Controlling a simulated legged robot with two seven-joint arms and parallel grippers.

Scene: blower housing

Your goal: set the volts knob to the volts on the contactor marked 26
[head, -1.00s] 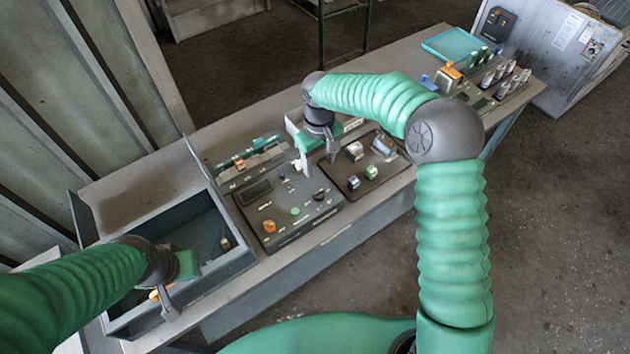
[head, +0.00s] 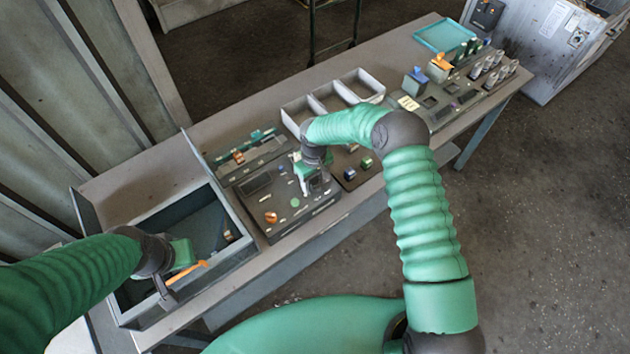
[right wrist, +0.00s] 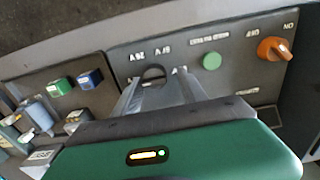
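The panel (head: 270,208) stands on the bench, with an orange switch (right wrist: 274,48), a green button (right wrist: 212,61) and a dark round knob (right wrist: 153,72) with white volt markings around it, too small to read surely. My right gripper (head: 306,188) is over the panel's right part. In the right wrist view its fingers (right wrist: 158,84) are apart, at the knob; contact cannot be told. Contactor-like blocks, green (right wrist: 57,87) and blue (right wrist: 90,77), sit on the neighbouring board; no 26 is legible. My left gripper (head: 165,290) is over the grey bin, near an orange item (head: 187,272).
The open grey bin (head: 236,262) stands left of the panel. Empty grey compartments (head: 362,84) lie behind the board. Farther right are a board with grey cylinders (head: 490,68) and a teal tray (head: 444,36). The bench's left rear is bare.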

